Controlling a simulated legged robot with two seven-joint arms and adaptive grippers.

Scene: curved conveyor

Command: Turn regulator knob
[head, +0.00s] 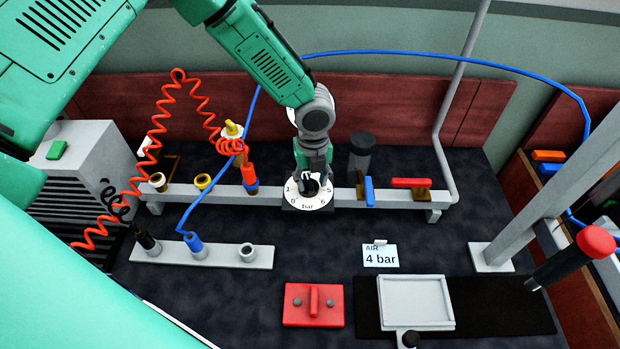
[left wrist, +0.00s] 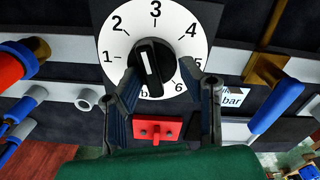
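The regulator knob (left wrist: 151,68) is black with a white line, in the middle of a white dial (left wrist: 117,45) numbered around its rim. In the head view the dial (head: 296,199) sits on the grey rail, and the gripper partly hides the knob. My left gripper (head: 311,182) is over the dial. In the left wrist view its fingers (left wrist: 162,78) are apart on either side of the knob's lower part; contact is unclear. My right gripper is not in view.
A sign (head: 380,257) reads "AIR 4 bar". A blue lever (head: 369,191) and a red lever (head: 411,183) are right of the dial. An orange coiled hose (head: 159,128) and a blue hose (head: 440,62) cross the bench. A red block (head: 297,312) lies in front.

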